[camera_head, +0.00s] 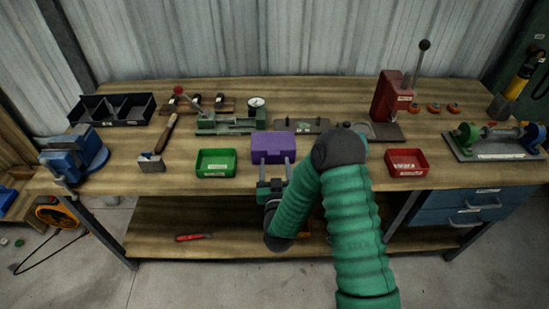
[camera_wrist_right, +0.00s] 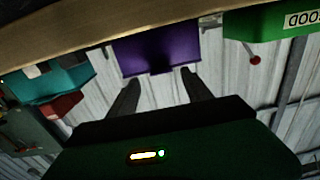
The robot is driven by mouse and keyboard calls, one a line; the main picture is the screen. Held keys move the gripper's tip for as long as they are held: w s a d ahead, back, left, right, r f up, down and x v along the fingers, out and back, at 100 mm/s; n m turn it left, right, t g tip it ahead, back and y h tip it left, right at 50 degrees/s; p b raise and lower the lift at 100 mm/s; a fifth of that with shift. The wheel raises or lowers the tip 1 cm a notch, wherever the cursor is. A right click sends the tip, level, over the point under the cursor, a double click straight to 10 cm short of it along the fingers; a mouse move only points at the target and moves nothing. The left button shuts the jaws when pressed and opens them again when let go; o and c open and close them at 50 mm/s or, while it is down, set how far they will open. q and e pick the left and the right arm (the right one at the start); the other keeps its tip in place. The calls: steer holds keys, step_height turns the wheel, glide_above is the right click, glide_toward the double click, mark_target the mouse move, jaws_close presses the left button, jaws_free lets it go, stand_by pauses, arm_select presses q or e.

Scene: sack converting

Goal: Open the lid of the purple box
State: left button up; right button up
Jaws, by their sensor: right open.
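The purple box (camera_head: 273,146) stands near the front edge of the workbench, and its lid looks shut. It also shows in the right wrist view (camera_wrist_right: 160,52), which looks upside down. My right gripper (camera_head: 274,161) is open just in front of the box, with its two fingers pointing at the box's front. In the wrist view the fingers (camera_wrist_right: 160,78) are spread, with nothing between them, and their tips lie near the box. I cannot tell whether they touch it. My left gripper is in neither view.
A green bin (camera_head: 216,171) stands left of the box and a red bin (camera_head: 406,170) stands to the right, beyond my right arm. A green fixture with a dial (camera_head: 230,123) and a dark plate (camera_head: 302,125) lie behind. A red press (camera_head: 390,96) stands farther back right.

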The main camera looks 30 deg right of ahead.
mark_target(273, 143)
steer(key=shift+x, duration=1.55)
steer(key=shift+a, duration=0.15)
steer(key=shift+c, duration=0.2)
jaws_close()
